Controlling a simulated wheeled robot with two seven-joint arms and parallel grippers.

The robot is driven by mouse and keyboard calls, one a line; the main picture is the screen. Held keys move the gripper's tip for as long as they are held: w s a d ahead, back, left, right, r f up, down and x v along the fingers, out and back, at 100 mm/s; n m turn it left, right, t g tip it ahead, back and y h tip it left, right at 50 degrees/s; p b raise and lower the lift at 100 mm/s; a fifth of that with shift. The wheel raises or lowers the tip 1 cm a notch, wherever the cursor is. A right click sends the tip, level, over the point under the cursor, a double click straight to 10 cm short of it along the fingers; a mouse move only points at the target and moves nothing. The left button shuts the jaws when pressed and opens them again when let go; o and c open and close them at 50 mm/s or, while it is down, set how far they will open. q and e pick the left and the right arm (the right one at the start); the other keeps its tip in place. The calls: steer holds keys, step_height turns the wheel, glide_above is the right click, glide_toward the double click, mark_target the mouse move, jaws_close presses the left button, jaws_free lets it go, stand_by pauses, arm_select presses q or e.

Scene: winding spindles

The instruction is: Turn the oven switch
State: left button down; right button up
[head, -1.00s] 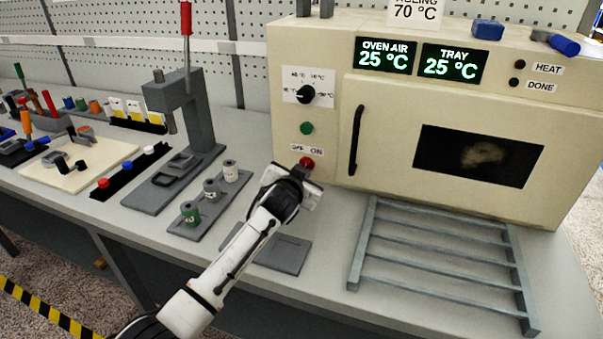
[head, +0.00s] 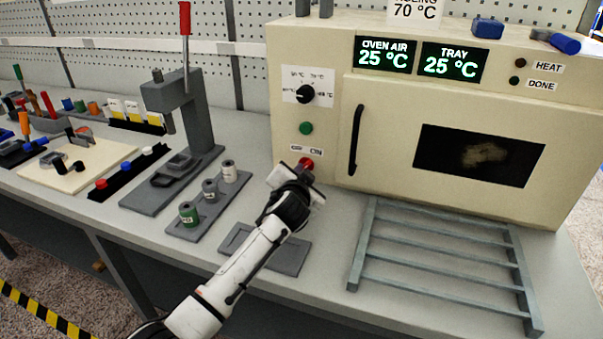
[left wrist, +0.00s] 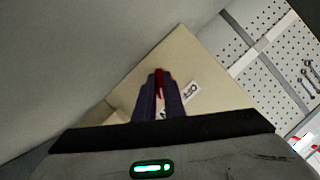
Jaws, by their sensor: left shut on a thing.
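The cream oven (head: 440,160) stands at the back right of the bench. Its red switch (head: 306,163) sits low on the left of the front panel, below an OFF / ON label. My left gripper (head: 303,172) reaches up to the switch and partly hides it. In the left wrist view the two dark fingers (left wrist: 159,95) are shut on the red switch (left wrist: 159,78), with the OFF label beside it. My right gripper is in neither view.
A green button (head: 306,128) and a black dial (head: 305,94) sit above the switch. The oven door handle (head: 356,139) is to its right. A metal rack (head: 363,245) lies before the oven, and a spool holder (head: 212,207) stands to the left.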

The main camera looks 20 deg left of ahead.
arm_select(q)
steer(key=c, duration=1.8)
jaws_free()
steer(key=shift+c, duration=0.2)
steer(key=shift+s, duration=0.15)
steer(key=v, duration=1)
steer(key=shift+f, duration=0.1)
